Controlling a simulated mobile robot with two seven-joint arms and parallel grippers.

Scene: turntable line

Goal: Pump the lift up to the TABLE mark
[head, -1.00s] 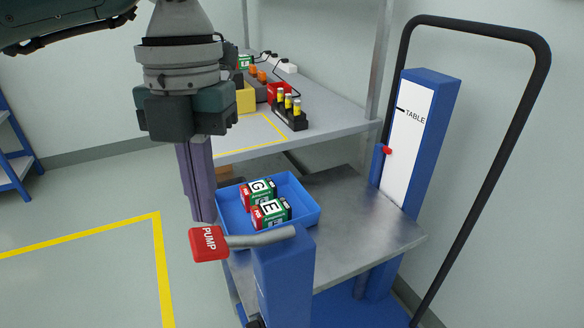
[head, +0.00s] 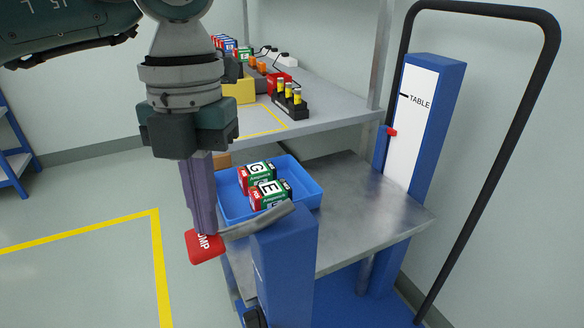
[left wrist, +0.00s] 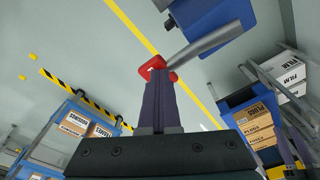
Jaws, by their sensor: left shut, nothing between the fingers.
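The blue lift has a column with a white scale (head: 413,125) and a black TABLE mark (head: 403,95). Its red pointer (head: 391,132) is below that mark. The lift's metal platform (head: 375,215) carries a blue tray (head: 310,200) with two lettered boxes, G (head: 256,173) and E (head: 268,193). The red PUMP pad (head: 207,248) is at the end of a grey lever (head: 258,222), tilted down to the left. My left gripper (head: 205,230) is shut and empty, its fingertips against the pad and partly covering it. The pad also shows in the left wrist view (left wrist: 152,68).
A grey table (head: 345,118) behind the platform holds a yellow box (head: 240,91), a black holder with yellow-topped vials (head: 290,102) and other items. A black push handle (head: 500,170) rises at the right. The floor at left is clear, with yellow lines (head: 80,232).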

